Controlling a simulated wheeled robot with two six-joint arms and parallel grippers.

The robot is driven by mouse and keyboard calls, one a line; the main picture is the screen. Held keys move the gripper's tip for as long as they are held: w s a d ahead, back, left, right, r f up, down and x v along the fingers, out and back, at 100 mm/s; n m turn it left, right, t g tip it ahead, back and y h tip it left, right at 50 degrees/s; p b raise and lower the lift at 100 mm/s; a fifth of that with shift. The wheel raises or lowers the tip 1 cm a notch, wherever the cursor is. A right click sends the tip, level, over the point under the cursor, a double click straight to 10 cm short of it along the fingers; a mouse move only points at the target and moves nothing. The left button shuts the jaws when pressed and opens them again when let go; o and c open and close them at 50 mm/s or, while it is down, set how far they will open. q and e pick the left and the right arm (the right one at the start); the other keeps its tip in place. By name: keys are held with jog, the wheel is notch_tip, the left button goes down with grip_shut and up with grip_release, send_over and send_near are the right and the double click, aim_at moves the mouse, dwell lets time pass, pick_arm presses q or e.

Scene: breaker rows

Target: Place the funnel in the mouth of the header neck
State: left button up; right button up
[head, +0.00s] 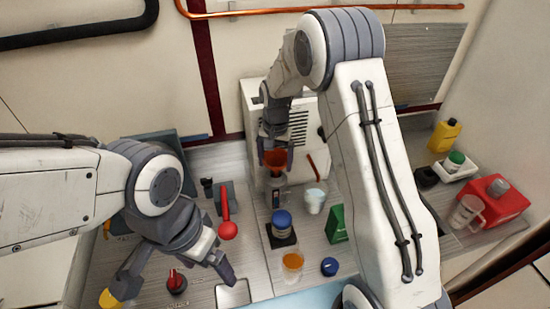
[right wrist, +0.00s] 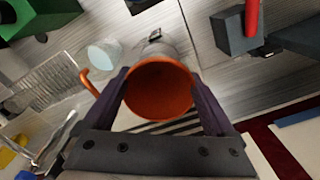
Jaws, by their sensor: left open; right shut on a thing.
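The orange funnel (head: 275,157) is in my right gripper (head: 276,163), which is shut on it in front of the white vented unit. In the right wrist view the funnel's open bowl (right wrist: 160,88) faces the camera between the two fingers (right wrist: 160,98). A grey neck-like part (right wrist: 170,40) shows just beyond the funnel rim; it also shows below the funnel in the head view (head: 277,184). The funnel's spout is hidden, so I cannot tell whether it is inside the neck. My left gripper (head: 170,280) is open and empty, its fingers spread around the red knob's area.
A red lever (head: 226,205), a cup (head: 315,199), a blue-capped jar (head: 282,224), a green block (head: 337,225) and a glass of orange liquid (head: 292,266) stand nearby. The white vented unit (head: 302,120) is close behind. A red container (head: 493,203) stands far right.

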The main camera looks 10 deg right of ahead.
jog(key=shift+f, duration=0.1)
jog(key=o, duration=1)
notch_tip(320, 180, up, 12)
jog(key=shift+r+b, duration=0.15)
jog(key=shift+b, duration=1.05)
